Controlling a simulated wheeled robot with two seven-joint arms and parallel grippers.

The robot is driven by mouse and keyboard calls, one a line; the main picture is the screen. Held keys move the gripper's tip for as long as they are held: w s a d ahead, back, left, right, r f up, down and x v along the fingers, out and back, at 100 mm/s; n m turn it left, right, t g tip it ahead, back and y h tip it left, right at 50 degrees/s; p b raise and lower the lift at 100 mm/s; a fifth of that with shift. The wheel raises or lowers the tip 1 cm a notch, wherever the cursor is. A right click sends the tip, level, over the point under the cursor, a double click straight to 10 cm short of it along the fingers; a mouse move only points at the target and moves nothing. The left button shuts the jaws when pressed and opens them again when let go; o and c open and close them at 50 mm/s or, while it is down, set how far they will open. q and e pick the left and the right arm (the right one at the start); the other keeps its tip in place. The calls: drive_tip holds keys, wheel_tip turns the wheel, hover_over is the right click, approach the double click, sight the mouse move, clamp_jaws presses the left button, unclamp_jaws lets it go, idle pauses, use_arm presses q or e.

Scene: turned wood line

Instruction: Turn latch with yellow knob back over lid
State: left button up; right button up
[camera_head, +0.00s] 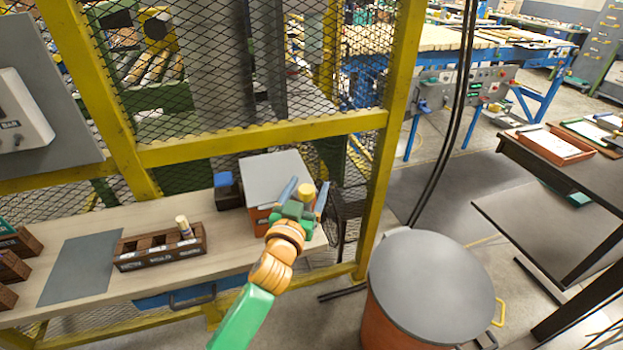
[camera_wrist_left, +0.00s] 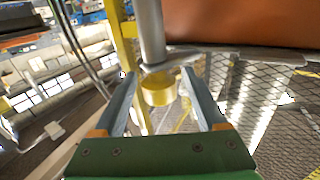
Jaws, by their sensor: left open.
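An orange box (camera_head: 262,219) with a grey lid (camera_head: 272,176) stands on the wooden bench against the mesh fence. The yellow knob (camera_head: 306,191) shows at the lid's right side, beyond my left gripper (camera_head: 305,199). In the left wrist view the yellow knob (camera_wrist_left: 159,90) is at the end of a grey bar (camera_wrist_left: 151,35), beside the orange box wall (camera_wrist_left: 245,20). My left gripper (camera_wrist_left: 161,101) is open, with one finger on each side of the knob and a visible gap at both sides. My gripper and wrist hide part of the box front.
A wooden tray (camera_head: 160,257) with one upright peg and a grey mat (camera_head: 80,268) lie left on the bench. A small blue-topped block (camera_head: 227,190) stands beside the box. A yellow fence post (camera_head: 385,150) rises right of it. A grey-topped drum (camera_head: 430,285) stands in front.

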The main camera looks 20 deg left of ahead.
use_arm(q)
drive_tip(key=shift+w+r, duration=0.1)
drive_tip(key=shift+w, duration=0.65)
drive_tip(key=shift+w+f, duration=0.2)
drive_tip(key=shift+w, duration=0.2)
drive_tip(key=shift+s+r, duration=0.1)
drive_tip(key=shift+s, duration=0.05)
clamp_jaws()
drive_tip(key=shift+d+r+m+h+p, duration=0.1)
drive_tip(key=shift+r+m+h+p, duration=0.1)
drive_tip(key=shift+m+h+p, duration=0.7)
drive_tip(key=h, duration=0.1)
drive_tip(key=m+h+p, duration=0.1)
drive_tip(key=h, duration=0.1)
drive_tip(key=m+g+h+p, duration=0.1)
drive_tip(key=shift+d+f, duration=0.1)
drive_tip(key=shift+d, duration=0.2)
drive_tip(key=shift+s+d+m+g+h, duration=0.15)
drive_tip(key=shift+m+g+h, duration=0.25)
drive_tip(key=shift+h, duration=0.45)
drive_tip(key=shift+s+d+m+g+h, duration=0.1)
drive_tip(key=shift+d+m+g+h, duration=0.1)
drive_tip(key=shift+m+h, duration=0.55)
unclamp_jaws()
drive_tip(key=shift+w+f, duration=0.1)
